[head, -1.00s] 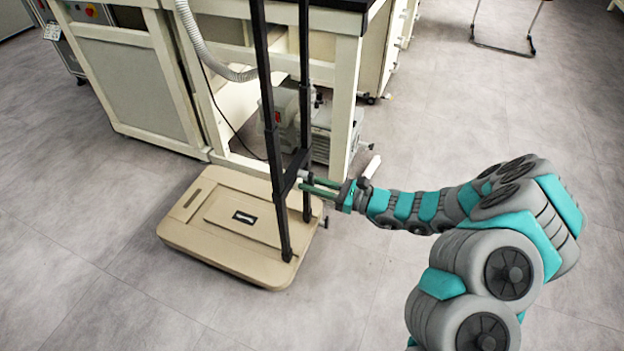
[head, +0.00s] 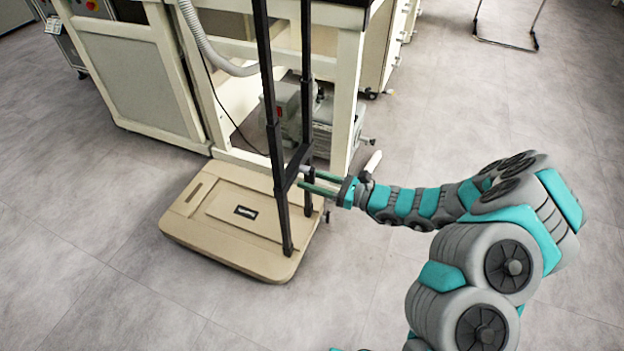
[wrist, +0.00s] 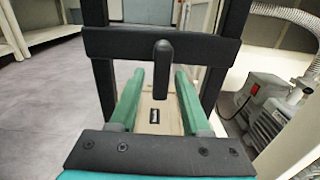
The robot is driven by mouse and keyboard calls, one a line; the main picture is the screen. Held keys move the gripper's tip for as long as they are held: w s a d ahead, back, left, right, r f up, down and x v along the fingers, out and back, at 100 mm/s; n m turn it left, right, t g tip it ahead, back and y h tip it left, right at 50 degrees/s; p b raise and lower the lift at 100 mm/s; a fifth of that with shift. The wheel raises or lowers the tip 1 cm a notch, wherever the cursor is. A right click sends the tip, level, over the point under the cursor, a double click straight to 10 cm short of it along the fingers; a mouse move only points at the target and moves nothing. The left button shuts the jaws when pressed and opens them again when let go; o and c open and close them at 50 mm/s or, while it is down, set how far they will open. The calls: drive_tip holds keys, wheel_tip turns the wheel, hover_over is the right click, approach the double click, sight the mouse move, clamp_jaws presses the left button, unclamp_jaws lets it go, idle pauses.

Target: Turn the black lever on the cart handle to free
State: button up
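The cart has a beige platform (head: 215,246) on the floor and black upright posts (head: 272,110). In the wrist view a black crossbar (wrist: 115,44) joins the posts. The black lever (wrist: 163,66) is a short rounded bar at the middle of the crossbar, pointing straight down. My gripper (head: 304,180) reaches the cart from the right. In the wrist view its two green fingers (wrist: 159,76) are apart, one on each side of the lever, with clear gaps. No contact with the lever shows. In the head view the lever cannot be made out.
A cream workbench (head: 345,100) stands close behind the cart, with a grey pump (head: 322,115) under it and a ribbed hose (head: 205,45). The pump also shows at right in the wrist view (wrist: 266,92). Open floor lies in front and to the right.

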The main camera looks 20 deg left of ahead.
drive_tip(key=shift+d, duration=0.15)
drive_tip(key=shift+s+d, duration=0.15)
drive_tip(key=shift+d, duration=1.75)
drive_tip(key=shift+s+d, duration=0.15)
drive_tip(key=shift+d, duration=1.7)
drive_tip(key=s+r+n+g+h, duration=0.6)
drive_tip(key=s+r+n+g, duration=0.2)
drive_tip(key=s+r+n, duration=0.75)
drive_tip(key=s+d+n+t+h, duration=0.1)
drive_tip(key=s+d+h, duration=0.3)
drive_tip(key=d, duration=0.4)
drive_tip(key=s+d+n+t+h, duration=0.1)
drive_tip(key=s+d+h, duration=0.3)
drive_tip(key=d, duration=0.5)
drive_tip(key=s+d+r+n+t+h, duration=0.1)
drive_tip(key=s+d+t+h, duration=0.2)
drive_tip(key=s+d, duration=0.4)
drive_tip(key=shift+s+d+n+h+p, duration=0.15)
drive_tip(key=shift+s+d+h+p, duration=0.1)
drive_tip(key=shift+d, duration=0.2)
drive_tip(key=shift+s+d+n+h+p, duration=0.15)
drive_tip(key=shift+d+h, duration=0.1)
drive_tip(key=shift+d, duration=0.2)
